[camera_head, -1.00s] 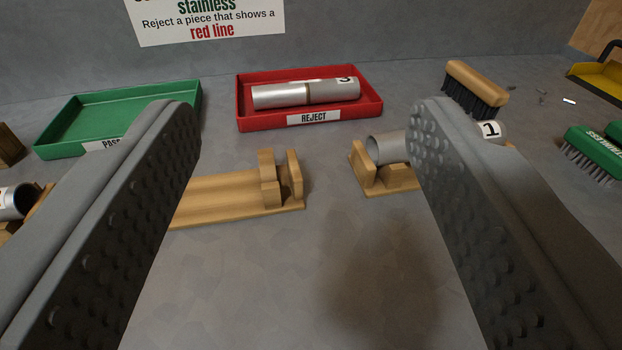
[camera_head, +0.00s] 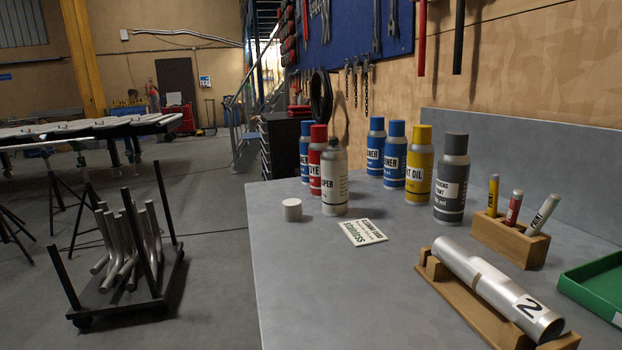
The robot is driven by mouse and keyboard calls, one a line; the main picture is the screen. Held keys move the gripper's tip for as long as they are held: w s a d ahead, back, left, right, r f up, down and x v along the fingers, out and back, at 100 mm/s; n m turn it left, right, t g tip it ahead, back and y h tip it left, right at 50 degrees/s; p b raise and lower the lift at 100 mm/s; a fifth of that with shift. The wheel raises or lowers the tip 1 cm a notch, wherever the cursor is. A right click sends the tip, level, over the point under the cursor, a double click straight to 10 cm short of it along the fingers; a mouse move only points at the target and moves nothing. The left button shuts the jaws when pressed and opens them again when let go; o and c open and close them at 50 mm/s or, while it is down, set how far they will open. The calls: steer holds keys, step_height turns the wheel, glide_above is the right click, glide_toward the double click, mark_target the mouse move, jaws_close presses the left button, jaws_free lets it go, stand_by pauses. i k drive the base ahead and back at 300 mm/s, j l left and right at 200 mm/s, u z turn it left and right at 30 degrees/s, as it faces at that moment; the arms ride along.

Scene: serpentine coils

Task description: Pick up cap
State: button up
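A small white cap (camera_head: 292,210) stands on the grey bench near its left edge. It is short and round, with clear bench around it. Just right of it stands a silver can (camera_head: 334,180) with a white label, whose narrow top has no coloured cap like the others. The cap and this can are apart. My gripper does not show in this view.
Several capped cans stand close behind the cap, including a red-topped one (camera_head: 318,162) and a yellow one (camera_head: 419,170). A card (camera_head: 362,233) lies to the right. A tube marked 2 (camera_head: 495,283) rests on a wooden cradle.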

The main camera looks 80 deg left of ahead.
mark_target(293, 211)
steer(key=u, duration=1.95)
